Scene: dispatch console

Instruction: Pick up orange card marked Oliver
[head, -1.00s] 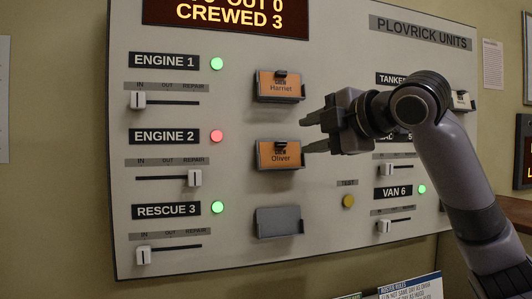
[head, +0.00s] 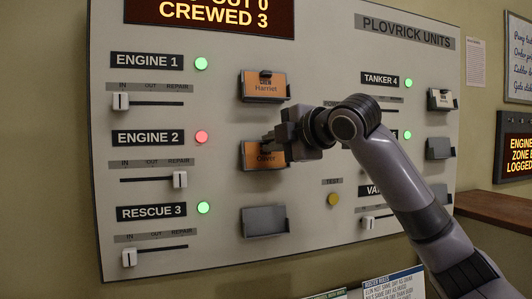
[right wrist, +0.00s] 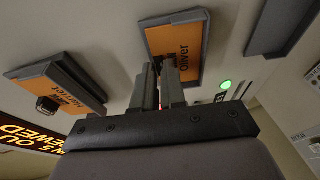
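The orange card marked Oliver (head: 258,160) sits in its grey holder on the upright board, beside Engine 2, under the Harriet card. It also shows in the right wrist view (right wrist: 178,42), lying in its holder. My right gripper (head: 270,146) is at the upper part of this card and covers its dark tab. In the right wrist view its two fingers (right wrist: 160,80) are close together at the card's tab edge and look shut on the tab, which they mostly hide. My left gripper is not in view.
The orange Harriet card (head: 265,87) is in the holder just above, close to my gripper. An empty grey holder (head: 264,221) is below. A yellow test button (head: 333,199) and Engine 2's slider (head: 180,179) lie to either side.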

